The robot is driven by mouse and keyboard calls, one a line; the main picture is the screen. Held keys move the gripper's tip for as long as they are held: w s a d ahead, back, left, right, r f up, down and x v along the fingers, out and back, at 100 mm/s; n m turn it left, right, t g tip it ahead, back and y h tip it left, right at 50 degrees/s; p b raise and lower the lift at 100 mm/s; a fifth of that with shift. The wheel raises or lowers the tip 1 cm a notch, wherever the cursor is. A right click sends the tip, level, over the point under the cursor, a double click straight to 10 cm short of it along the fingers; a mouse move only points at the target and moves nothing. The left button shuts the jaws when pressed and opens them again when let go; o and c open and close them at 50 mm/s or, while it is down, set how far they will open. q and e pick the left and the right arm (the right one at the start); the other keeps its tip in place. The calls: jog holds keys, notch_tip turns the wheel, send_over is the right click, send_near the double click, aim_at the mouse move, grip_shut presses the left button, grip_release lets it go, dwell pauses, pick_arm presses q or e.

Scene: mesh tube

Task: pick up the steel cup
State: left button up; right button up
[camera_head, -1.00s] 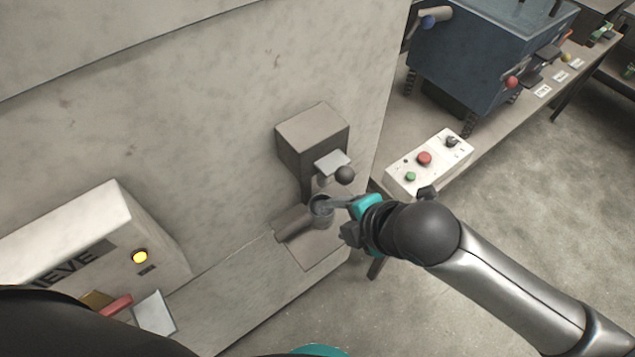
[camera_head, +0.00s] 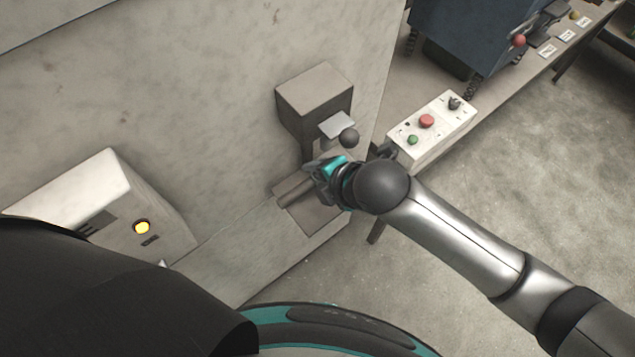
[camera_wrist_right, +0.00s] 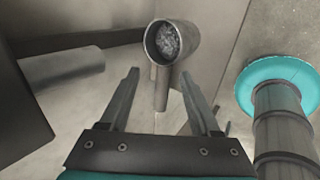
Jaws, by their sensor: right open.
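The steel cup (camera_wrist_right: 172,42) shows in the right wrist view, just beyond my fingertips, with its round mouth facing the camera and grey, grainy-looking stuff inside. Its grey handle (camera_wrist_right: 162,88) runs down from the cup into the gap between my fingers, without visible grip on it. My right gripper (camera_wrist_right: 161,78) is open, one finger on each side of the handle. In the head view my right gripper (camera_head: 322,182) is at the small ledge under the dispenser-like box, and it hides the cup. My left gripper is not in view.
A grey box with a flat plate (camera_head: 337,125) and a dark ball knob (camera_head: 349,137) sits just above my right gripper. A grey cylinder (camera_head: 296,190) lies left of it. A white button box (camera_head: 432,127) stands to the right on a bench. A lamp box (camera_head: 120,205) is at left.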

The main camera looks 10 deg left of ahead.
aim_at(312, 184)
jog(key=x, duration=0.4)
jog(key=shift+s+f+b, duration=0.2)
jog(key=shift+f+b, duration=0.15)
jog(key=shift+w+a+f, duration=0.15)
jog(key=shift+w+f, duration=0.05)
jog(key=shift+f, duration=0.2)
grip_shut()
dwell(0.9)
